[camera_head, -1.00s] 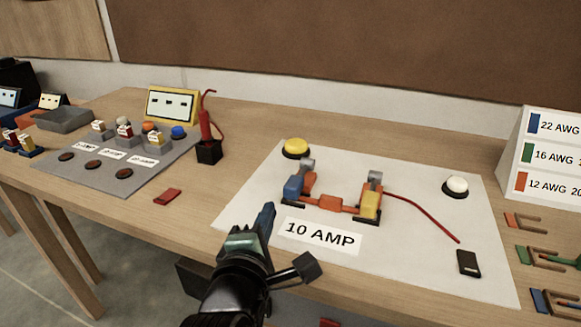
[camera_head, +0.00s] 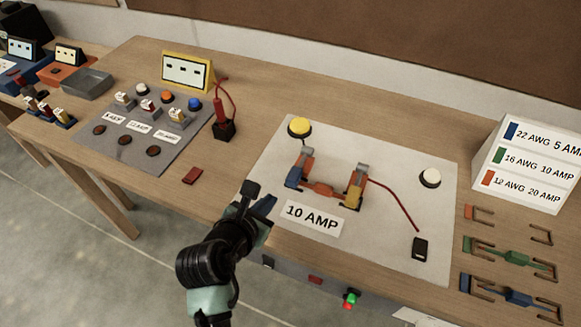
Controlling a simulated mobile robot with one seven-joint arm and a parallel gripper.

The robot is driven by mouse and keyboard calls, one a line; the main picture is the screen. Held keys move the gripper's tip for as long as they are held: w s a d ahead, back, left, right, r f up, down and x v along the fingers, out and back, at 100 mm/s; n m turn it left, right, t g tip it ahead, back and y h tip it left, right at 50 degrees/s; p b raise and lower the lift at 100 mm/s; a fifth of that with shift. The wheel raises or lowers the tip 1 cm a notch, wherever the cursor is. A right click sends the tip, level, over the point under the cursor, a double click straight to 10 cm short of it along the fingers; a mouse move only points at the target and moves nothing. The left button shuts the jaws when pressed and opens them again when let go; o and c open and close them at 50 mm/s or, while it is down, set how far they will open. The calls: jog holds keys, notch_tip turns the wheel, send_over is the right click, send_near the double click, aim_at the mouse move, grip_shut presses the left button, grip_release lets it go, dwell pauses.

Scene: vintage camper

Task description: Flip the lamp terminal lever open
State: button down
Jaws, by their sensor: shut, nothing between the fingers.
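A terminal with a blue body (camera_head: 293,177) and a terminal with a yellow body (camera_head: 353,196) stand on the white board (camera_head: 400,255). Each has orange and grey parts on top, and both have raised grey pieces. I cannot tell the exact lever positions or which is the lamp terminal. An orange piece (camera_head: 322,190) lies between them. A red wire (camera_head: 395,203) runs from the yellow terminal to a black block (camera_head: 420,247). A white dome (camera_head: 430,177) sits at right. My gripper (camera_head: 268,205) is shut and empty, left of the 10 AMP label, apart from both terminals.
A yellow button (camera_head: 299,127) is behind the blue terminal. Wire samples (camera_head: 510,290) and a gauge sign (camera_head: 530,160) are right.

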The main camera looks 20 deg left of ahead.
aim_at(284, 198)
jog(key=shift+s+d+r+n+g+p, duration=0.1)
jog(key=shift+s+r+n+g+p, duration=0.1)
jog(key=shift+r+n+p, duration=0.3)
jog(key=shift+s+d+r+n+g+p, duration=0.1)
jog(key=shift+s+n+p, duration=0.15)
jog(key=shift+p, duration=0.45)
jog(key=shift+f+h, duration=0.15)
jog(key=shift+h, duration=0.15)
jog(key=shift+f, duration=0.1)
jog(key=x, duration=1)
jog(key=shift+a, duration=0.1)
